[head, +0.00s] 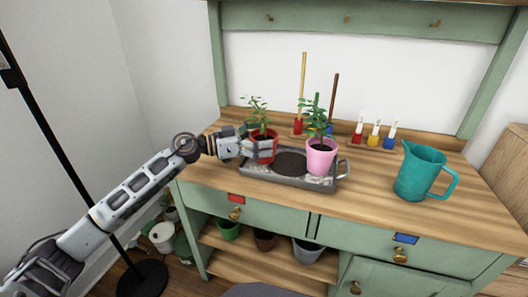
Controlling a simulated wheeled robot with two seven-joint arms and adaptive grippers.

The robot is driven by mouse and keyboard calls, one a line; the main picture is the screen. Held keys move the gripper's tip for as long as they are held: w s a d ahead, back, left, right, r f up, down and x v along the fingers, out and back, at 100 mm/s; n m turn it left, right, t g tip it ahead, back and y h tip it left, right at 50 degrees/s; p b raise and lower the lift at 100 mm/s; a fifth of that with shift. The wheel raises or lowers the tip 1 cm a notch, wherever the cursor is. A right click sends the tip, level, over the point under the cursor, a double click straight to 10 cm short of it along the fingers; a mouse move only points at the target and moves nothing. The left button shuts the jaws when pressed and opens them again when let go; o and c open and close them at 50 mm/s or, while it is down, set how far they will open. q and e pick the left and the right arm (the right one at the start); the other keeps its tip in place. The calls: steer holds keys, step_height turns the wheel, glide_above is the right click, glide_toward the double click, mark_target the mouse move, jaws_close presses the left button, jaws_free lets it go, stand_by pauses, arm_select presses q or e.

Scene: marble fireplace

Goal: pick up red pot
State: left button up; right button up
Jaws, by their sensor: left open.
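The red pot (264,136) holds a small leafy plant and sits at the left end of a grey metal tray (290,184) on the wooden bench top. My left gripper (262,146) reaches in from the left and is at the pot, with its fingers in front of and beside it. The fingers hide part of the pot. The jaws are open, and I cannot tell whether they touch the pot. My right gripper does not show.
A pink pot (321,157) with a plant stands on the tray's right side, beside dark soil (290,163). A teal pitcher (420,172) stands to the right. Several small coloured holders (374,136) line the back. A black lamp pole (45,130) stands at left.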

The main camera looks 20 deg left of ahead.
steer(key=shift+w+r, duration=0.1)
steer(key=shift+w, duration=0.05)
arm_select(q)
steer(key=c, duration=1.4)
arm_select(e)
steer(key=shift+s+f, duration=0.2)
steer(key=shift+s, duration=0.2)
arm_select(q)
steer(key=shift+r, duration=0.2)
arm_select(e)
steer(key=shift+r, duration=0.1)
